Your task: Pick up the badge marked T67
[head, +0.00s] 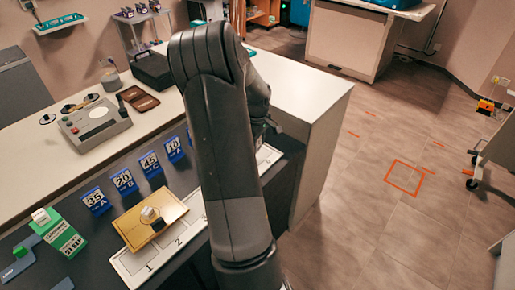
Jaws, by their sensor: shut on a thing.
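My gripper (268,128) shows only in part at the right edge of my dark arm, above the far end of the counter. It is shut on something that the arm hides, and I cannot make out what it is. No badge with the mark T67 can be read in the head view. The arm covers part of the counter, including the middle of a pale strip with numbered places (135,267).
Several blue number cards (124,181) stand in a row along the counter. A tan tray (128,228) with a pale-topped object, a green-and-white box (62,236) and a grey device (95,122) are nearby. Open floor (400,215) lies to the right.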

